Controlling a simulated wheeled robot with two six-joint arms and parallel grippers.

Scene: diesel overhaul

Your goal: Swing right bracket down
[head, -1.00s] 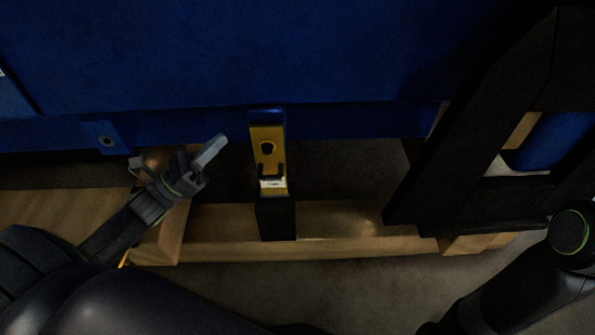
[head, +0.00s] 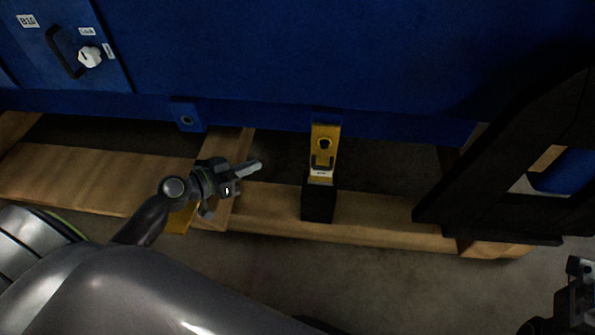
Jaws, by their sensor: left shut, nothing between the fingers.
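A yellow bracket (head: 324,146) with a dark round hole stands upright against the lower edge of the blue housing (head: 330,60). A dark latch-like piece and a white label sit below the hole, and a black block (head: 319,203) forms its lower end, in front of the wooden beam. My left gripper (head: 252,167) is shut and empty. It points right, a short gap to the left of the bracket, apart from it. My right gripper (head: 580,297) is partly cut off at the lower right edge, far from the bracket; its fingers do not show clearly.
A second yellow part (head: 181,218) shows partly behind my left gripper. A blue tab with a hole (head: 187,116) hangs at left. A wooden beam (head: 375,220) runs below. A black frame (head: 505,170) blocks the right. The housing carries a white knob (head: 90,56).

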